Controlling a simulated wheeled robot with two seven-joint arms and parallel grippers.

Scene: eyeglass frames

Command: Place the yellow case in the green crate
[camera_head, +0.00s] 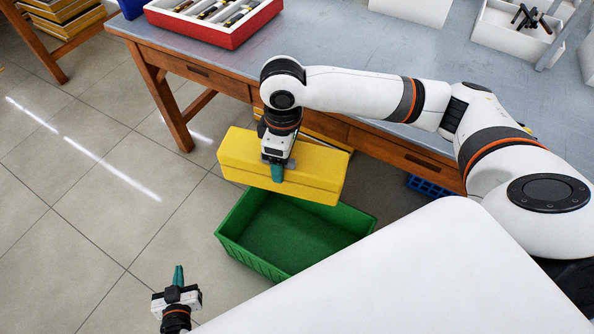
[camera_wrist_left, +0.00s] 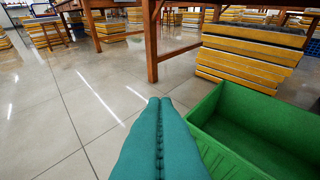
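The yellow case (camera_head: 315,172) is a long box held in the air in the head view. My right gripper (camera_head: 277,172) is shut on its near upper edge, left of its middle. The green crate (camera_head: 243,262) sits on the floor below, open and with no contents in its visible part. The case overlaps the crate's far side in this view and hides part of it. The crate also shows at the right of the left wrist view (camera_wrist_left: 212,152). My left gripper (camera_head: 179,272) is low at the lower left, left of the crate, with its teal fingers (camera_wrist_left: 160,130) together and empty.
A grey-topped wooden table (camera_head: 345,45) stands behind the crate, with a red tray (camera_head: 215,37) and white bins on it. A stack of yellow-edged boards (camera_wrist_left: 250,55) lies on the floor behind the crate. Tiled floor at the left is clear.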

